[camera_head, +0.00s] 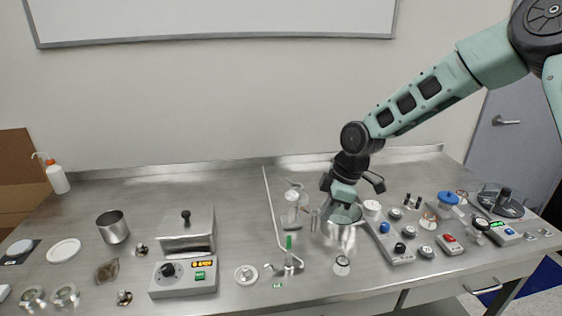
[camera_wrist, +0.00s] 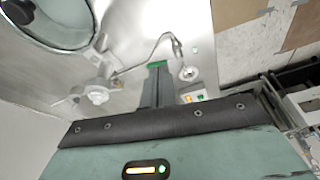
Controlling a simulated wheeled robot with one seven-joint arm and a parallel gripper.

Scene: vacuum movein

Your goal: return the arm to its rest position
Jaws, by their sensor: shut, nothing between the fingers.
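My arm reaches in from the upper right in the head view, and my gripper (camera_head: 343,193) points down over the right half of the steel bench (camera_head: 225,195). It is shut with nothing held. In the wrist view, a large round rim (camera_wrist: 92,42) shows at the upper left, and the grey-green hand fills the bottom.
A bent metal stand (camera_head: 274,215) is left of my gripper. A control panel (camera_head: 390,241) and several small parts lie to the right. A heater box (camera_head: 186,232) with a control unit (camera_head: 183,278) stands left.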

